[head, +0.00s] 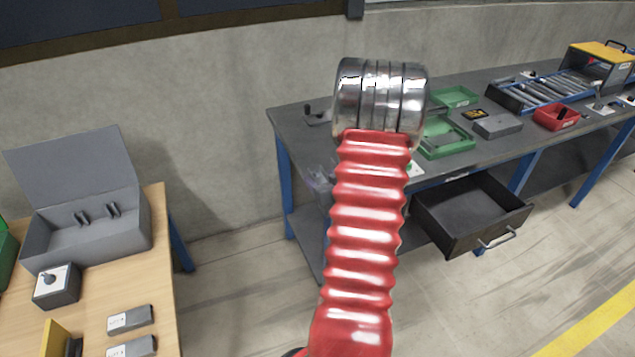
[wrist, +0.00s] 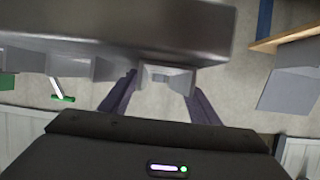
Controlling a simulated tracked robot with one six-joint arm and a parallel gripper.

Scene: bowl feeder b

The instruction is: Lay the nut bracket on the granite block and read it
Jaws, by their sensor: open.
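My gripper (wrist: 160,82) is open in the wrist view, its two dark purple fingers apart. A small grey shape shows in the gap between them, but I cannot tell what it is or how far off it lies. In the head view my arm hides most of the gripper. A flat grey block (head: 497,124), which looks like the granite block, lies on the dark workbench (head: 300,118) right of the green trays; its top looks bare. I cannot make out the nut bracket for certain in either view.
Two green trays (head: 447,153), a red bin (head: 557,118) and a roller conveyor (head: 545,92) stand on the workbench. A drawer (head: 470,232) hangs open below its front edge. A wooden table (head: 95,312) at left bears an open grey case (head: 133,232). Floor between is clear.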

